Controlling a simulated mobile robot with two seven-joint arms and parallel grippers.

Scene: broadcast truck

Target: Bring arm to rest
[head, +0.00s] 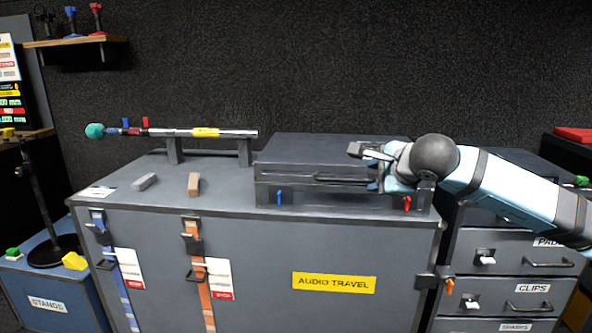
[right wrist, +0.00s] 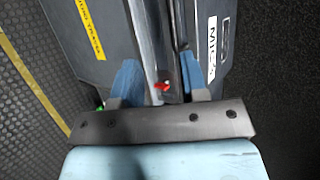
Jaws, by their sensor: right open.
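My right arm (head: 505,187) reaches in from the right in the head view. Its gripper (head: 368,163) is at the right part of a dark grey case (head: 320,150) that lies on the large trunk (head: 180,255). In the right wrist view, the gripper's blue fingers (right wrist: 157,75) stand apart, with the front edge of the case and a red latch (right wrist: 162,87) showing between them. The same red latch (head: 407,203) and a blue latch (head: 280,196) show on the case front. Whether the fingers touch the case is unclear. My left gripper is out of view.
A microphone pole (head: 225,133) with a teal tip lies on supports at the back left of the trunk. Two small blocks, grey (head: 144,182) and brown (head: 194,184), lie before it. Drawers (head: 520,255) stand at the right. A stand (head: 35,190) is at the left.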

